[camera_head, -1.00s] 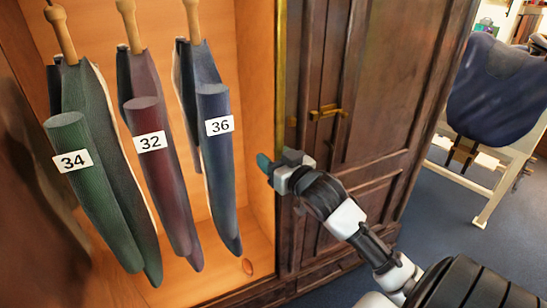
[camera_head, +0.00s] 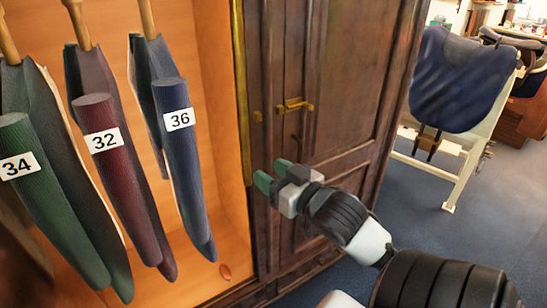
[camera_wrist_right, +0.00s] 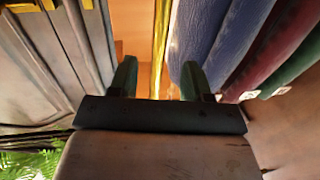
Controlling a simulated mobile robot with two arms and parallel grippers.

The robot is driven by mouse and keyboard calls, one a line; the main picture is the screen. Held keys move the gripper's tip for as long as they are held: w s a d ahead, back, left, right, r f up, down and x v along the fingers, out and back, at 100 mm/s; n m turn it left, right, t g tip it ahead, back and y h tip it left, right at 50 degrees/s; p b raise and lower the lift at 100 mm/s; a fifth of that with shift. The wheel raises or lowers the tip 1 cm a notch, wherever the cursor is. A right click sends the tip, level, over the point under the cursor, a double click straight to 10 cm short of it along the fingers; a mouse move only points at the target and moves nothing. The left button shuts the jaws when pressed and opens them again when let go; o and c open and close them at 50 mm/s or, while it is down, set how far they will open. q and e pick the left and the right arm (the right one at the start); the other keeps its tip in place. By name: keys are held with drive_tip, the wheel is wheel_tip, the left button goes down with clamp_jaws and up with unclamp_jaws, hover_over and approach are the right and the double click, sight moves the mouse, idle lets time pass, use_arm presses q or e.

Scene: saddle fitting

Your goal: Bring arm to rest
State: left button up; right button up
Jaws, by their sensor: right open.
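My right gripper (camera_head: 273,176) is open and empty, in front of the dark wooden cabinet door. Its two green fingertips stand apart in the right wrist view (camera_wrist_right: 158,80), with nothing between them. In the head view it is to the right of the hanging blue piece marked 36 (camera_head: 180,160), apart from it. The piece marked 32 (camera_head: 108,150) and the green piece marked 34 (camera_head: 35,190) hang further left. My left gripper is not in view.
The cabinet door (camera_head: 345,100) with a brass handle (camera_head: 295,104) is close by my right gripper. A blue saddle (camera_head: 460,80) sits on a pale wooden stand (camera_head: 460,180) at the right. Blue carpet (camera_head: 490,230) between them is clear.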

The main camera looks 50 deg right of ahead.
drive_tip(key=shift+s, duration=0.1)
idle(0.5)
